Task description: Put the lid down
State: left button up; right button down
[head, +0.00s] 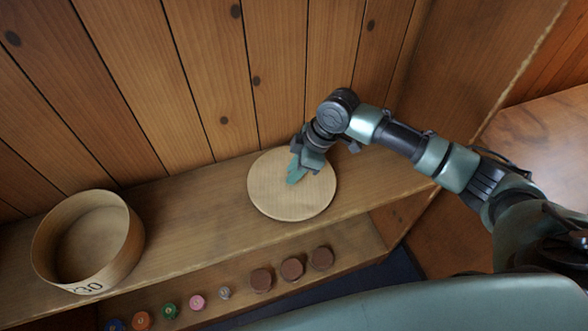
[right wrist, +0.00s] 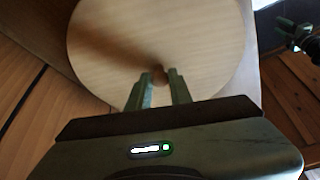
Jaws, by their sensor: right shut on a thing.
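The lid (head: 270,195) is a flat round pale wooden disc, over the right part of the wooden shelf. I cannot tell whether it touches the shelf or hangs just above it. My right gripper (head: 297,173) reaches down over it and is shut on it near its middle. In the right wrist view, the lid (right wrist: 205,45) fills the upper part, and the gripper's fingers (right wrist: 160,82) close around a small dark knob on it.
The shelf (head: 190,215) is bare between box and lid. A plank wall (head: 130,90) rises behind, with a side panel (head: 450,60) at right.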

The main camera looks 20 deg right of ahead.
jog(key=c, duration=1.3)
grip_release()
jog(key=v, duration=1.2)
jog(key=shift+r+b, duration=0.1)
jog(key=shift+b, duration=0.3)
